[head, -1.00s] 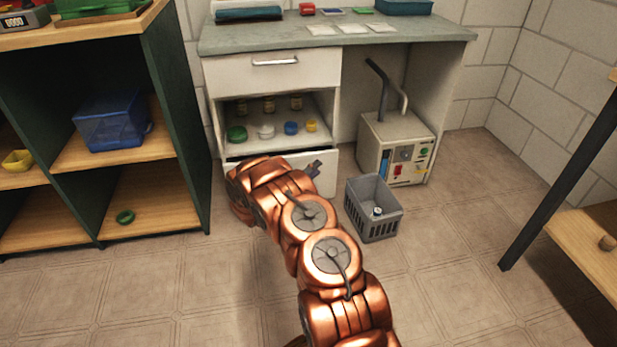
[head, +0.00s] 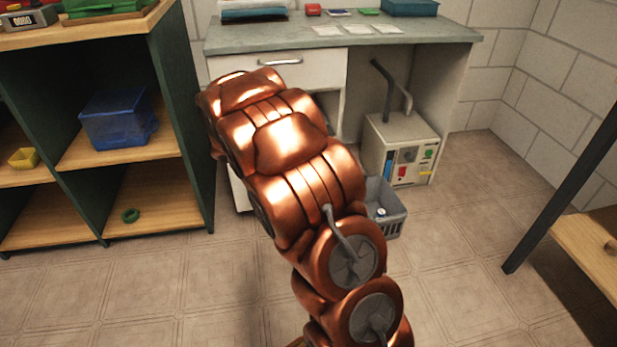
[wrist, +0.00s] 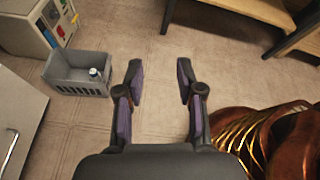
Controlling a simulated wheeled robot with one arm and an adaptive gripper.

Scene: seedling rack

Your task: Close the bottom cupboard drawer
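The bottom cupboard drawer is mostly hidden behind my arm in the head view; only a pale strip low on the cupboard (head: 240,191) shows left of the arm. How far the drawer stands out cannot be told there. In the wrist view a white front panel (wrist: 22,112) with a metal handle (wrist: 10,152) lies at the left edge, probably the drawer's front. My gripper (wrist: 160,78) is open and empty, right of that panel and apart from it, with bare floor showing between its fingers. The gripper itself is hidden in the head view.
A grey basket (head: 388,222) holding a small item stands on the floor right of the cupboard, before a white machine (head: 402,145). It also shows in the wrist view (wrist: 80,74). A green-sided shelf (head: 180,110) stands at left. Floor in front is clear.

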